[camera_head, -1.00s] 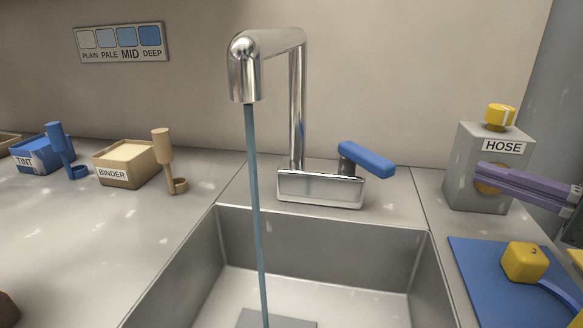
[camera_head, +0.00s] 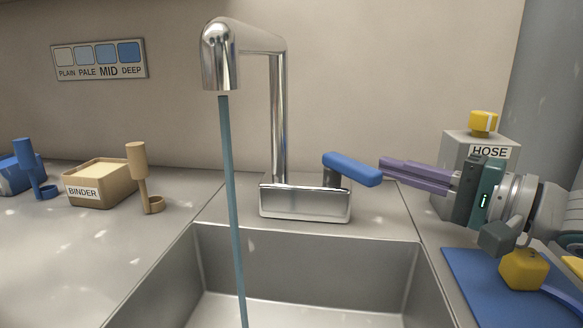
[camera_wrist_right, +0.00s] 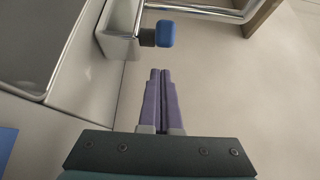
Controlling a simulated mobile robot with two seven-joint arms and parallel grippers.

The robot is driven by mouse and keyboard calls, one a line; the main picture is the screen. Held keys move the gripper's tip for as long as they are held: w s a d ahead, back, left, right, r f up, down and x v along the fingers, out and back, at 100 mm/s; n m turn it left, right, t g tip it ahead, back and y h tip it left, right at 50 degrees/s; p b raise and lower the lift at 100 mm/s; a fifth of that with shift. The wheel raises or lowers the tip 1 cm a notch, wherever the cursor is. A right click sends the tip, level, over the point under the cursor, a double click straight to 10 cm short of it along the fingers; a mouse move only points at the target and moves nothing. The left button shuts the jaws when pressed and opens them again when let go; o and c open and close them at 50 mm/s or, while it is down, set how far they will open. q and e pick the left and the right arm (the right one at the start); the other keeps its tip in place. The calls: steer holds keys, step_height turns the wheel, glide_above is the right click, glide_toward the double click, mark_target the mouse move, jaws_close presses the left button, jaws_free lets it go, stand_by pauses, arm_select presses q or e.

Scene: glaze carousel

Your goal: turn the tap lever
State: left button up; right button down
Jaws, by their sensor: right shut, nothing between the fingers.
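The tap (camera_head: 278,110) is chrome and stands behind the sink, with a thin blue-grey stream (camera_head: 233,210) running from its spout down into the basin. Its blue lever (camera_head: 352,169) sticks out to the right from the top of the tap's base (camera_head: 305,203). My right gripper (camera_head: 382,168) has purple fingers, shut and empty, with the tips just right of the lever's end. In the right wrist view the fingertips (camera_wrist_right: 160,73) are together, and the blue lever (camera_wrist_right: 166,34) lies ahead of them with a gap between. My left gripper is not in view.
A grey box marked HOSE (camera_head: 460,150) with a yellow knob (camera_head: 483,122) stands behind my right gripper. A yellow block (camera_head: 521,270) sits on a blue mat (camera_head: 470,290). The BINDER tub (camera_head: 98,184) and scoops are at left. The sink (camera_head: 310,255) lies in front.

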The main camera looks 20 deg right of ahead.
steer(key=shift+s+a, duration=0.2)
steer(key=shift+a, duration=0.8)
steer(key=shift+s+a+r+p, duration=0.25)
steer(key=shift+a+p, duration=0.4)
steer(key=shift+p, duration=0.5)
steer(key=shift+a+f, duration=0.2)
step_height(320, 180, up, 20)
steer(key=p, duration=0.7)
